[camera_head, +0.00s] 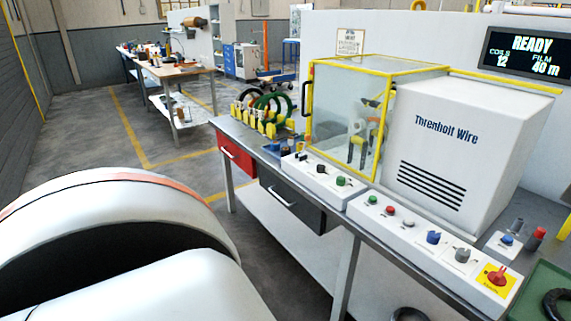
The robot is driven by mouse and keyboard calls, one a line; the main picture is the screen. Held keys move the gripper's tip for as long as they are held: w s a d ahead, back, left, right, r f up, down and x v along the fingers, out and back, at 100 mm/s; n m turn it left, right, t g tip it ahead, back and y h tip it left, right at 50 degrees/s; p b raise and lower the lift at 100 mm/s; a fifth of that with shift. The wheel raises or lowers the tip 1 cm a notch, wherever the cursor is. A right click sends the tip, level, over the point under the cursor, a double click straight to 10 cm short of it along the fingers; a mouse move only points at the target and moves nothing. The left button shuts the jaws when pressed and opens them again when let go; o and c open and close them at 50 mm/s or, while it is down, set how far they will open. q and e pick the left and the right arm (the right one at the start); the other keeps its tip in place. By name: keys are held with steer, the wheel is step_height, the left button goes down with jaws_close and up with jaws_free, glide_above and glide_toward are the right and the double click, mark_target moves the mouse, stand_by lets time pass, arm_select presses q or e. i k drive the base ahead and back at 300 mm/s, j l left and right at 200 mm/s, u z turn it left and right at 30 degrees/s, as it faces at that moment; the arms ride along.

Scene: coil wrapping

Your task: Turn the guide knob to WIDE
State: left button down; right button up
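The long white control panel (430,245) runs along the bench's front edge below the wrapping machine. On it I see a green button (373,199), a red button (390,210), a small grey knob (409,223), a blue knob (433,237), a larger grey knob (462,255) and a red switch (497,274) on a yellow plate. A shorter white panel (318,182) to its left carries a few dark and green knobs. The labels are too small to read, so I cannot tell which is the guide knob or its setting. Neither gripper shows.
A clear, yellow-framed guard box (335,115) and a white housing (460,150) stand behind the panels. Dark green coils (268,107) stand in a yellow rack at left. A green tray (545,290) lies at lower right. The display (527,57) reads READY.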

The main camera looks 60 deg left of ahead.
mark_target(320, 168)
steer(key=u, duration=1.55)
steer(key=i+j+z, duration=0.1)
steer(key=j+z, duration=0.5)
steer(key=z, duration=0.25)
steer(key=j+z, duration=0.4)
steer(key=i+l, duration=0.05)
